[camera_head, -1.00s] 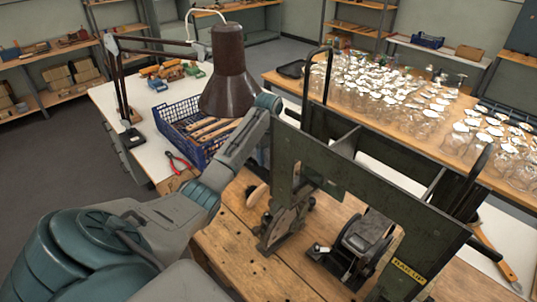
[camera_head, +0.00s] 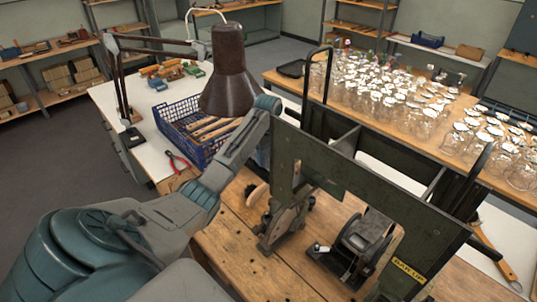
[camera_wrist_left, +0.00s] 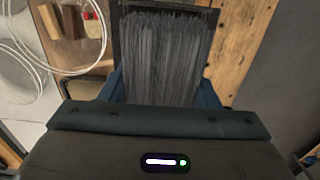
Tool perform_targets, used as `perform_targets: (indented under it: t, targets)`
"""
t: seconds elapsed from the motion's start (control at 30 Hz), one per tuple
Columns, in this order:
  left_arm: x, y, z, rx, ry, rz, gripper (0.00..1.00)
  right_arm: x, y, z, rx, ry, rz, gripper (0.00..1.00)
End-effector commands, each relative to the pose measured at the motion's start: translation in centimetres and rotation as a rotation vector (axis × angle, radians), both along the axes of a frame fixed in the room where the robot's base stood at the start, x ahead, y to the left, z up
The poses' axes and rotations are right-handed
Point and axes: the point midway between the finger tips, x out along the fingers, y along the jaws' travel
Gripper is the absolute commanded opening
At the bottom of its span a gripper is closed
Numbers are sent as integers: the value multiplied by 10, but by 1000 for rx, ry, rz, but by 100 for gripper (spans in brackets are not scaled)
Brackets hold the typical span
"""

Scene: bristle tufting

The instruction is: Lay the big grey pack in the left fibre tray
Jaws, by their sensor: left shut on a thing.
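The grey pack (camera_wrist_left: 155,55), a bundle of long dark-grey bristles, fills the upper middle of the left wrist view. My left gripper (camera_wrist_left: 160,88) has its blue fingers on either side of the pack and is shut on it. A dark frame (camera_wrist_left: 122,30) borders the bristles at the top and sides. I cannot tell whether this is a fibre tray around the pack or how deep the pack sits. In the head view my left arm reaches up to the green machine frame, where its fingers and the pack are hidden. My right gripper is not in view.
The tall green machine frame (camera_head: 365,185) stands on the wooden bench (camera_head: 245,245). A brown lamp (camera_head: 229,75) hangs over a blue crate (camera_head: 188,130) of wooden handles. Red pliers (camera_head: 178,162) lie beside it.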

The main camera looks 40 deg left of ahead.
Motion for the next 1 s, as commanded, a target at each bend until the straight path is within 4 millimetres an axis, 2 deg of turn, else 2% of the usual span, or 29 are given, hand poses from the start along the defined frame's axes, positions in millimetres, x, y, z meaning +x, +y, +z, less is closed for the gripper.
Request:
perform_targets:
  t: [0.27, 1.0]
  targets:
    - [0, 0, -5, 0, 1, 0, 34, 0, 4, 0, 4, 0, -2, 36]
    - [0, 0, -5, 0, 0, 0, 34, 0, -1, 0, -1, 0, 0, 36]
